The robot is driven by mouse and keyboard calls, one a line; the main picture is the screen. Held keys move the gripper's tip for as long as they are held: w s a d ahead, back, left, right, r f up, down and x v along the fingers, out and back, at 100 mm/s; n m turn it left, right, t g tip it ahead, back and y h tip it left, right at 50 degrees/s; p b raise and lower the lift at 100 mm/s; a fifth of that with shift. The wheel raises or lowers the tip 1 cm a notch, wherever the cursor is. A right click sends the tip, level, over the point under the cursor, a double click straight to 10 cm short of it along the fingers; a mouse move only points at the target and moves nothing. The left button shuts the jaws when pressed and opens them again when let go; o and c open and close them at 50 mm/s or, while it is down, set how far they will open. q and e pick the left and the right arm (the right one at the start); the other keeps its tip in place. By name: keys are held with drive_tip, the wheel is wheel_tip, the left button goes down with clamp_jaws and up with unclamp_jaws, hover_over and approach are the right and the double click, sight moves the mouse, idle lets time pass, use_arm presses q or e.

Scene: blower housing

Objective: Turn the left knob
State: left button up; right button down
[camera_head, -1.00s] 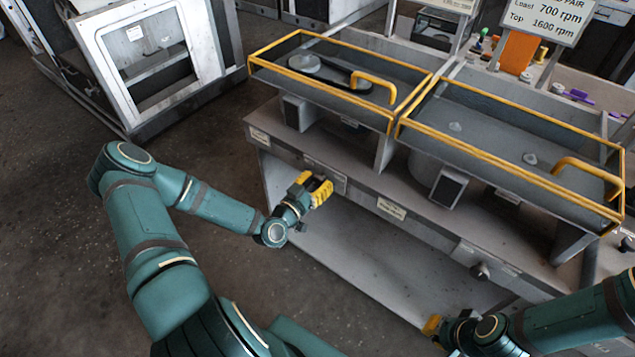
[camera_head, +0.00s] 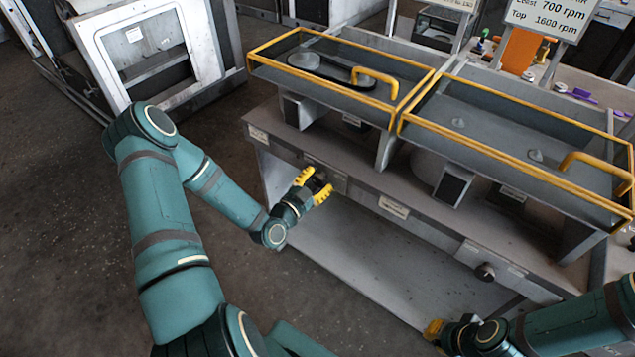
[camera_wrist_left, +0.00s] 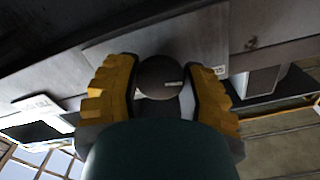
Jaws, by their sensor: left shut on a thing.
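The left knob (camera_wrist_left: 160,78) is a dark round knob with a small pale mark, on the grey front panel of the machine. In the left wrist view it sits between the two yellow fingers of my left gripper (camera_wrist_left: 163,88), which is shut on it. In the head view my left gripper (camera_head: 314,186) is at the panel's left part, its fingers on either side of the knob, which they mostly hide. My right gripper (camera_head: 436,329) is low at the right, only partly in view, away from the left knob.
A second dark knob (camera_head: 485,271) is on the panel further right. Yellow-edged guards (camera_head: 345,85) with handles stand above the panel, over the machine's top. A white frame cabinet (camera_head: 140,60) stands at the back left. The floor (camera_head: 60,230) at left is clear.

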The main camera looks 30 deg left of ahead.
idle(0.3)
use_arm(q)
drive_tip(key=o, duration=1.2)
drive_tip(key=s+a, duration=0.1)
drive_tip(key=s, duration=1.1)
